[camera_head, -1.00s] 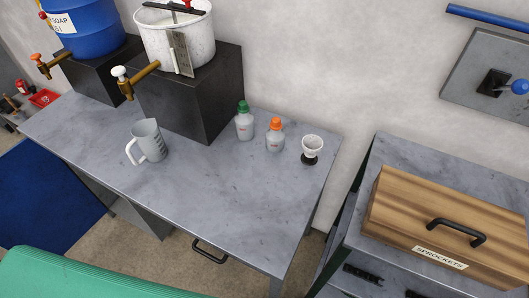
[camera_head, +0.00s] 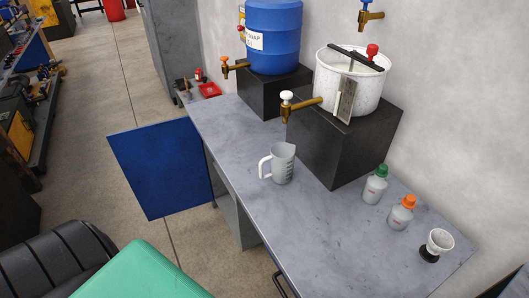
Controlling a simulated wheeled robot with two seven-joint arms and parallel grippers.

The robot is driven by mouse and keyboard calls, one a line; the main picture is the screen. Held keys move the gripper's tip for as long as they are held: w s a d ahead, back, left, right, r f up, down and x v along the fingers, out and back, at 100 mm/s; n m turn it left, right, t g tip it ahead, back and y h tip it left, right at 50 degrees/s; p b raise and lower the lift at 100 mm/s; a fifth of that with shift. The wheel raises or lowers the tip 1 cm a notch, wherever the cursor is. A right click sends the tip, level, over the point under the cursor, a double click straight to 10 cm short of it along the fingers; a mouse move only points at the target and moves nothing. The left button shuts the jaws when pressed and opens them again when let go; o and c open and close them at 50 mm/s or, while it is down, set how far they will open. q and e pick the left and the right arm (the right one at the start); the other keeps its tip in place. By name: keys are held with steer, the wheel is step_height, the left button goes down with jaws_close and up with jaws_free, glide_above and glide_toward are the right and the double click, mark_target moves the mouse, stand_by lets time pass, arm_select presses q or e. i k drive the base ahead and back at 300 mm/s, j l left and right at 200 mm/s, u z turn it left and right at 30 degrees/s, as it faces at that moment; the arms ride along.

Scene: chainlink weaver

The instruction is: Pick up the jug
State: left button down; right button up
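The jug (camera_head: 283,165) is a grey-white measuring jug with dark markings on its side. It stands upright on the grey workbench (camera_head: 237,140), near the front edge, with its white handle toward the left. It is in front of the black block that carries the white bucket. Nothing touches the jug. Neither of my grippers shows in the head view.
A blue barrel (camera_head: 272,38) and a white bucket (camera_head: 351,80), both with taps, stand on black blocks behind the jug. A green-capped bottle (camera_head: 375,185), an orange-capped bottle (camera_head: 401,213) and a small white cup (camera_head: 438,243) stand at right. A blue panel (camera_head: 162,168) is at left.

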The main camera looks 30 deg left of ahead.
mark_target(276, 166)
steer(key=u, duration=0.95)
